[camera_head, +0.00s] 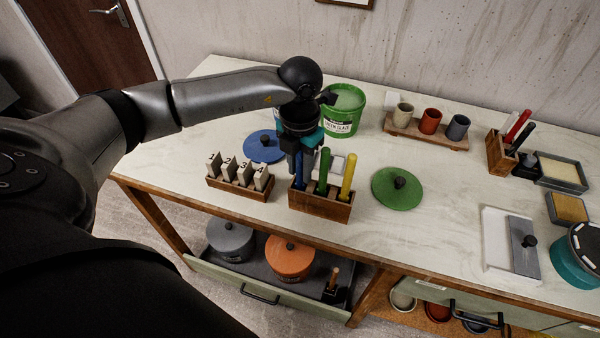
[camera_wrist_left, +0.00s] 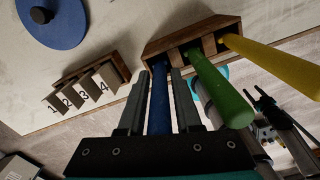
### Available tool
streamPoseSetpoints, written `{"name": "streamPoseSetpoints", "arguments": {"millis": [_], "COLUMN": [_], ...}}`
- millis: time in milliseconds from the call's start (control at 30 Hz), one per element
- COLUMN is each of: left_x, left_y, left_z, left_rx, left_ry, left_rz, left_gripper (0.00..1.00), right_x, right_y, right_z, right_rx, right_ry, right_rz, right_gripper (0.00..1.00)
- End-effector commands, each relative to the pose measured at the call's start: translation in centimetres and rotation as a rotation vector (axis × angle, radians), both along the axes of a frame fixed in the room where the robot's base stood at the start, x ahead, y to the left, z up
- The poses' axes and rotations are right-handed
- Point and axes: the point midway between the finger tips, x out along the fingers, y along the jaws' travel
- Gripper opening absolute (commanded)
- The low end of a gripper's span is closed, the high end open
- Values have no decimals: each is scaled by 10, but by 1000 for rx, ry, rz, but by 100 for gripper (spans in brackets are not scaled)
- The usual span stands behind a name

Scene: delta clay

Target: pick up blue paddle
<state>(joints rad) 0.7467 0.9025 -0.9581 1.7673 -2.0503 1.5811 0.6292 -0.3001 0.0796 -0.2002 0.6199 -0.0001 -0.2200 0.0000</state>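The blue paddle (camera_head: 299,166) stands upright in a slot of a wooden holder (camera_head: 322,206) near the table's front edge. My left gripper (camera_head: 299,168) points down over it. In the left wrist view the blue handle (camera_wrist_left: 160,100) runs between my two fingers (camera_wrist_left: 160,85), with a thin gap seeming to show on each side, so the gripper looks open around it. The paddle's lower end is hidden in the holder. A grey and black jointed part (camera_wrist_left: 275,115) at the right of the wrist view looks like my right gripper; its opening is unclear.
A green handle (camera_head: 324,171) and a yellow handle (camera_head: 347,176) stand beside the blue one. Numbered blocks (camera_head: 240,172) sit close on the left. A blue lid (camera_head: 262,149) and green glaze bucket (camera_head: 344,112) lie behind; a green lid (camera_head: 397,195) is to the right.

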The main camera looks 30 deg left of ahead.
Motion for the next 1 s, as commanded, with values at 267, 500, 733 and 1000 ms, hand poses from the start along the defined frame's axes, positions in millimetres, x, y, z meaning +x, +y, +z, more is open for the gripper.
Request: {"name": "streamPoseSetpoints", "arguments": {"millis": [267,500,733,1000], "left_x": [0,0,0,1], "left_y": [0,0,0,0], "left_z": [0,0,1,11], "left_rx": [0,0,0,0], "left_ry": [-1,-1,-1,-5], "left_rz": [0,0,0,1], "left_gripper": [0,0,0,0], "right_x": [0,1,1,1], "right_y": [0,0,0,0], "right_z": [0,0,0,1], "right_rx": [0,0,0,0], "right_ry": [-1,-1,-1,-1], "right_rz": [0,0,-1,-1], "right_gripper": [62,62,62,62]}}
